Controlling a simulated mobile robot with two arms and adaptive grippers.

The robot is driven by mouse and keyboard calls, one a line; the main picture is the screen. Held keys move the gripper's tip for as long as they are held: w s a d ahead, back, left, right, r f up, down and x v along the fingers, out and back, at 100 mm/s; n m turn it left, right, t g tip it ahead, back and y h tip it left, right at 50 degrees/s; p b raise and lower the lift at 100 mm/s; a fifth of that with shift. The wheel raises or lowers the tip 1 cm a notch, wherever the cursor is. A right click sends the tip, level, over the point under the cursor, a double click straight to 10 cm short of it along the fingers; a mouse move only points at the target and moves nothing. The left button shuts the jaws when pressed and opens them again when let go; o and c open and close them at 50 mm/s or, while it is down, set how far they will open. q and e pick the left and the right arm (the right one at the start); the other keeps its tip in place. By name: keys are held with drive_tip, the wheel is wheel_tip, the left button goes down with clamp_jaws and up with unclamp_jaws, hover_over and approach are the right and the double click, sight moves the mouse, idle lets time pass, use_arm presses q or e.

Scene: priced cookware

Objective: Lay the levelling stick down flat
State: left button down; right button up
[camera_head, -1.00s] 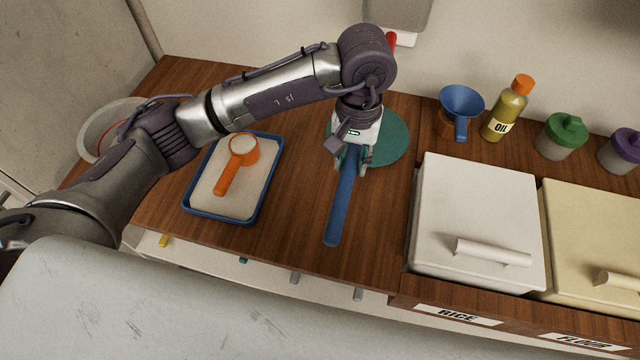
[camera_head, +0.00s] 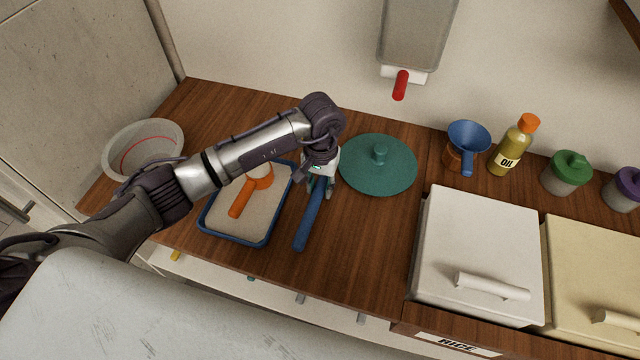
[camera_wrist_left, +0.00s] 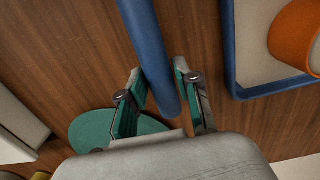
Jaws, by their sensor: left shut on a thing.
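The levelling stick is a long blue bar (camera_head: 308,222). My left gripper (camera_head: 321,183) is shut on its far end, and the rest reaches toward the counter's front edge. The stick lies just right of the blue tray and left of the teal lid. In the left wrist view, the stick (camera_wrist_left: 150,50) passes between the two teal-padded fingers (camera_wrist_left: 162,92). I cannot tell whether its near end touches the counter. My right gripper is not in view.
A blue-rimmed tray (camera_head: 204,222) of pale material holds an orange scoop (camera_head: 240,198). The teal lid (camera_head: 378,168) lies behind right. A white rice bin (camera_head: 478,235), blue funnel (camera_head: 468,136) and oil bottle (camera_head: 510,148) stand right. Bare wood (camera_head: 365,235) lies between stick and bin.

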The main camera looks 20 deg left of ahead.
use_arm(q)
drive_tip(key=shift+f, duration=0.5)
drive_tip(key=shift+f, duration=0.1)
drive_tip(key=shift+f+b, duration=0.1)
drive_tip(key=shift+b, duration=0.2)
drive_tip(key=c, duration=0.8)
unclamp_jaws()
